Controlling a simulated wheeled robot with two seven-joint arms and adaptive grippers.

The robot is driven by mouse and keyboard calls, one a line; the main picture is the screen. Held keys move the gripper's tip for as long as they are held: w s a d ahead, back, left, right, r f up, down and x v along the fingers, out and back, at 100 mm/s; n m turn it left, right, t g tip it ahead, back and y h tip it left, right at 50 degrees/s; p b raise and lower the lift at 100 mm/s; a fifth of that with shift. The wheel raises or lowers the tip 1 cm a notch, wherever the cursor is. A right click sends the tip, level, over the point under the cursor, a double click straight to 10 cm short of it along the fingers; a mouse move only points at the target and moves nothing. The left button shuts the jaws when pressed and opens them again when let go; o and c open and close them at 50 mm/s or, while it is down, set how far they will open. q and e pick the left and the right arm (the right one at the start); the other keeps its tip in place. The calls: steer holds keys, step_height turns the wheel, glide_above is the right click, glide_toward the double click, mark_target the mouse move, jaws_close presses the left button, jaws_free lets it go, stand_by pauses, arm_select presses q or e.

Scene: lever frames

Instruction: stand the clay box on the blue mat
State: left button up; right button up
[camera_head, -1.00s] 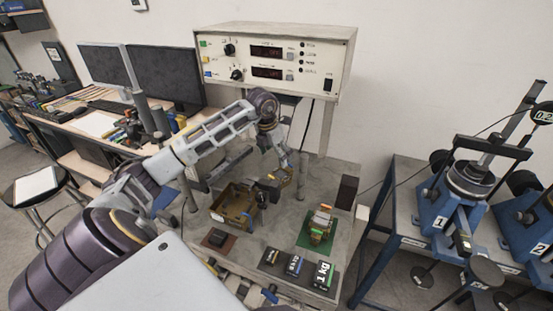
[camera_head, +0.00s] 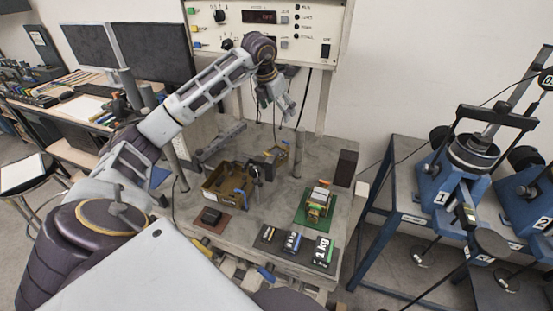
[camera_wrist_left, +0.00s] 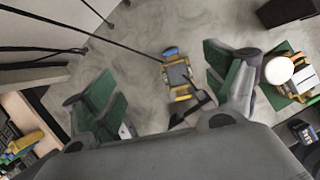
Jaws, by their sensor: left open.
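My left gripper (camera_head: 275,108) hangs over the back of the grey bench, with its jaws open and empty. In the left wrist view its two green-padded fingers (camera_wrist_left: 165,95) are spread wide, and a small yellow and grey item (camera_wrist_left: 178,75) with a blue end lies below between them. I cannot pick out the clay box with certainty. A small blue patch (camera_head: 158,176) shows left of the bench beside my arm; I cannot tell whether it is the blue mat. My right gripper is not in view.
A brown open tray (camera_head: 215,192) stands mid-bench. Stacked pieces stand on a green mat (camera_head: 303,220). Black labelled weights (camera_head: 322,250) lie at the front, and a dark upright block (camera_head: 346,168) stands right.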

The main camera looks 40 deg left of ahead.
arm_select(q)
steer(key=s+f+g, duration=0.2)
steer(key=s+f, duration=0.1)
steer(key=f, duration=0.2)
steer(key=shift+s+d+g+h, duration=0.3)
steer(key=shift+s+g, duration=0.05)
steer(key=shift+g, duration=0.05)
glide_above(276, 153)
steer(key=f, duration=0.4)
steer(key=s+f, duration=0.1)
steer(key=f, duration=0.2)
steer(key=shift+w+f+p, duration=0.15)
steer(key=shift+f+p, duration=0.15)
steer(key=shift+f, duration=0.45)
